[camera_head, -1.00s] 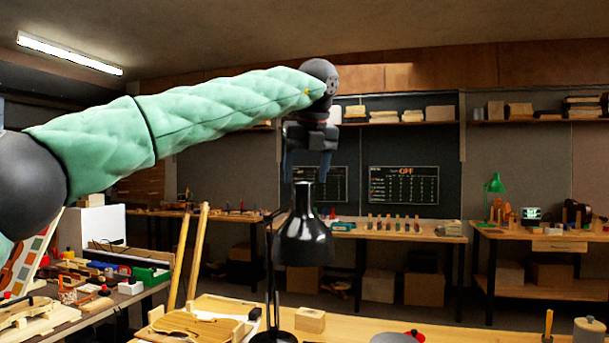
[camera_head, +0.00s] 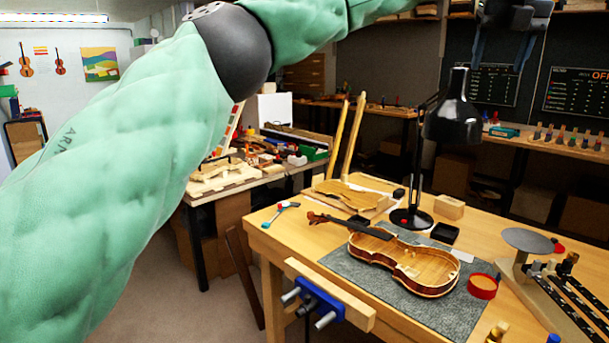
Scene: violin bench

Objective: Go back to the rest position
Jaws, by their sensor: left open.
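My left gripper (camera_head: 500,50) is at the top right of the head view, high above the bench and behind the black desk lamp. Its fingers point down, stand apart and hold nothing. My green-sleeved left arm crosses the left and top of the view. A violin body with its neck (camera_head: 400,262) lies on a grey mat (camera_head: 455,312) on the wooden bench (camera_head: 290,238), away from the gripper. My right gripper is not in view.
The black lamp (camera_head: 455,118) stands tall on the bench near the left gripper. A wooden block (camera_head: 449,207), a red ring-shaped tin (camera_head: 483,287) and a round grey plate (camera_head: 528,240) are on the bench. A blue vise (camera_head: 318,299) sticks out at its front edge.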

